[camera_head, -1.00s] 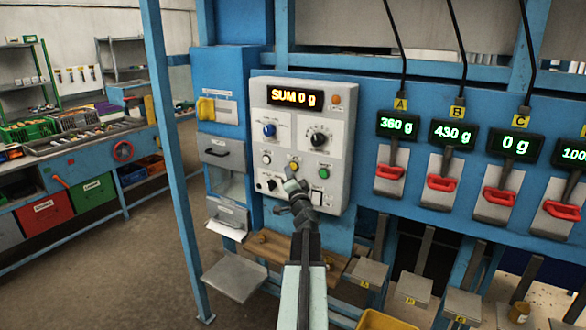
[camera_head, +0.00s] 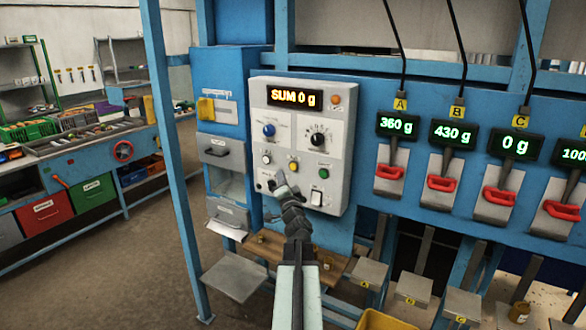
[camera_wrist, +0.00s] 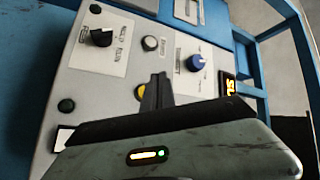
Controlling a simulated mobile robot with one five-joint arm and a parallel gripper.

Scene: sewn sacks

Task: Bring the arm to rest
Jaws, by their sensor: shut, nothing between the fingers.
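My arm reaches up from the bottom middle of the head view. My gripper (camera_head: 281,178) is shut and empty, in front of the lower part of the grey control panel (camera_head: 341,122). In the wrist view the shut fingers (camera_wrist: 158,90) stand up beside the yellow button (camera_wrist: 140,92). I cannot tell whether they touch the panel. In the head view the yellow button (camera_head: 293,167) shows just above and right of the fingertips. The panel display (camera_head: 294,97) reads SUM 0 g.
Scale displays to the right read 360 g (camera_head: 398,125), 430 g (camera_head: 453,134) and 0 g (camera_head: 515,144), with red handles below. A blue post (camera_head: 170,150) stands left. Small platforms (camera_head: 235,276) stick out below. Floor is free at the lower left.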

